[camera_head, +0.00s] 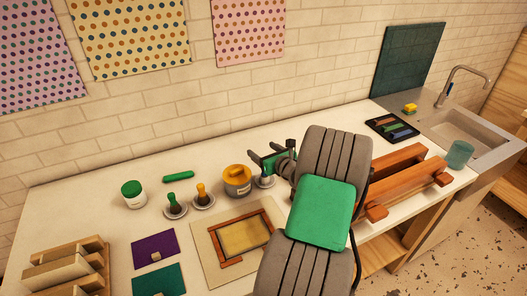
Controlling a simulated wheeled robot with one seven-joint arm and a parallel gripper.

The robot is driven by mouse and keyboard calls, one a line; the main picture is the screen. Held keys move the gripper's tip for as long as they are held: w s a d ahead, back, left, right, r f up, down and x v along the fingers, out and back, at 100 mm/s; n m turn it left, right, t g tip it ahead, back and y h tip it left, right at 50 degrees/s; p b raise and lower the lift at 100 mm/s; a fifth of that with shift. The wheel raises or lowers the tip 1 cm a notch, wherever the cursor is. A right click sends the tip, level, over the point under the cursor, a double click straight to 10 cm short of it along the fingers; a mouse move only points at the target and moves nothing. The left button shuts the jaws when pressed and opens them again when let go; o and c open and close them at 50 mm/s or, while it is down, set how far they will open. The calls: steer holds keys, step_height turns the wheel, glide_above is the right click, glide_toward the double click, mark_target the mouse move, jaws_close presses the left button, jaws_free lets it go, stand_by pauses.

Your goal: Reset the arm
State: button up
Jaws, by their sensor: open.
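My arm (324,212), grey with a green panel, reaches up from the bottom edge over the white counter (100,215). My gripper (262,162) is at its far end, pointing left, with its fingers apart. It appears close to an orange-lidded jar (238,184) and a small dish (264,183) in the picture. I see nothing clearly held between the fingers. The exact height above the counter is hard to tell. My arm hides part of the counter's middle.
A green-lidded jar (133,197), a green roll (178,177) and two dished tools stand left. A wooden frame (242,263) lies in front. A wooden press (405,188), dark tray (392,130), cup (459,155) and sink (465,128) are right. A wooden rack (75,275) stands bottom left.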

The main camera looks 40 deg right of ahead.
steer(key=w+a+n+y, duration=0.1)
steer(key=a+n, duration=0.2)
steer(key=w+a+r+n+g+y, duration=0.1)
steer(key=a+n, duration=0.2)
steer(key=a, duration=0.1)
steer(key=w+a+r+n+g+y, duration=0.1)
steer(key=a+n, duration=0.2)
steer(key=a, duration=0.1)
steer(key=shift+w+r, duration=0.1)
steer(key=shift+w, duration=0.2)
steer(key=s+a+r+n+g+y+b, duration=0.1)
steer(key=a+n+g, duration=0.1)
steer(key=a+n, duration=0.45)
steer(key=s+a+r+n+g, duration=0.1)
steer(key=s+a+n+g, duration=0.1)
steer(key=a+n, duration=0.45)
steer(key=s+a+r+n+g, duration=0.1)
steer(key=s+a+n+g, duration=0.1)
steer(key=s+a+n, duration=0.4)
steer(key=s+a+r+n+g+h, duration=0.1)
steer(key=s+a+r+n+g, duration=0.1)
steer(key=s+a+n, duration=0.4)
steer(key=s+n, duration=0.4)
steer(key=s, duration=0.2)
steer(key=shift+b, duration=0.35)
